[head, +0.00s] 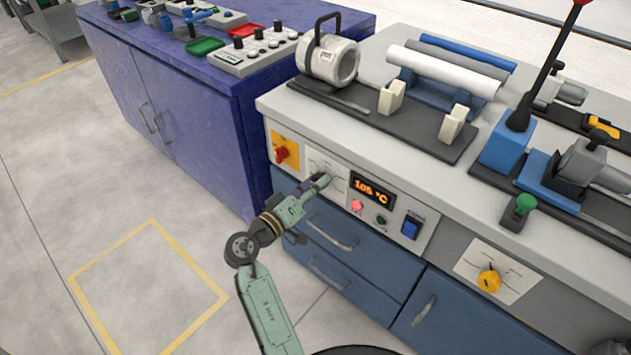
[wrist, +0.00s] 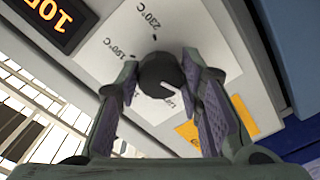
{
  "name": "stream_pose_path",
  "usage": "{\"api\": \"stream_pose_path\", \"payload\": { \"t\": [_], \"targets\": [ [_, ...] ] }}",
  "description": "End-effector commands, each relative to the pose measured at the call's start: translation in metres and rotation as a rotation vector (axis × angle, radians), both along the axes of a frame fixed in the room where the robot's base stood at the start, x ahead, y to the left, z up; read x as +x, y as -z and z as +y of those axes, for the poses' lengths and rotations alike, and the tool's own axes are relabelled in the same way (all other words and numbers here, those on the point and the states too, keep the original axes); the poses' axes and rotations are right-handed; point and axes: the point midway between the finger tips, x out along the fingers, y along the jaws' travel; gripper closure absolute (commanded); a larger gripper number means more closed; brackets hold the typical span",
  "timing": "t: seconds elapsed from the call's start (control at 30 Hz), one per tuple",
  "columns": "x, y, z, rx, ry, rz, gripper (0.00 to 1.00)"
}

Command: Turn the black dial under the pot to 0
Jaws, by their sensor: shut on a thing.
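The black dial (wrist: 158,72) sits on a white scale plate on the front panel. My gripper (wrist: 161,64) has one finger on each side of the dial and is shut on it. The dial's white line points toward the lower right in the wrist view. The printed marks 230 °C and 190 °C show on the plate; another label is partly hidden by the dial and fingers. In the head view my gripper (head: 322,181) is at the plate and hides the dial. The pot (head: 330,60), a pale cylinder with a black handle, stands on the bench above.
An orange display (head: 372,190) right of the plate reads about 105 °C. A red knob (head: 281,154) on a yellow plate is close on the left. A red button (head: 356,205) and a blue switch (head: 411,227) are to the right. Blue drawers (head: 345,245) lie below.

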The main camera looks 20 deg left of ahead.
Motion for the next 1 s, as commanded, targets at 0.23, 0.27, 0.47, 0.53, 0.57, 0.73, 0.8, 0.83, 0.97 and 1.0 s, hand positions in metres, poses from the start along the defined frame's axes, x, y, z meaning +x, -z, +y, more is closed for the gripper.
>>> {"api": "stream_pose_path", "payload": {
  "t": [0.23,0.27,0.47,0.53,0.57,0.73,0.8,0.83,0.97,1.0],
  "targets": [
    [-0.0005,-0.0008,0.0007,-0.120,-0.003,0.045,0.94],
    [-0.0005,-0.0007,0.0007,-0.129,-0.003,0.049,0.94],
    [-0.0005,0.0003,0.0007,-0.172,-0.003,0.064,0.94],
    [-0.0005,0.0004,0.0007,-0.179,-0.003,0.067,0.94],
    [-0.0005,0.0005,0.0007,-0.181,-0.003,0.067,0.94],
    [-0.0006,0.0008,0.0007,-0.185,-0.003,0.069,0.94],
    [-0.0006,0.0008,0.0007,-0.184,-0.003,0.069,0.94],
    [-0.0006,0.0008,0.0007,-0.184,-0.003,0.069,0.94],
    [-0.0006,0.0008,0.0007,-0.184,-0.003,0.069,0.64],
    [-0.0006,0.0008,0.0007,-0.184,-0.003,0.069,0.61]
  ]
}}
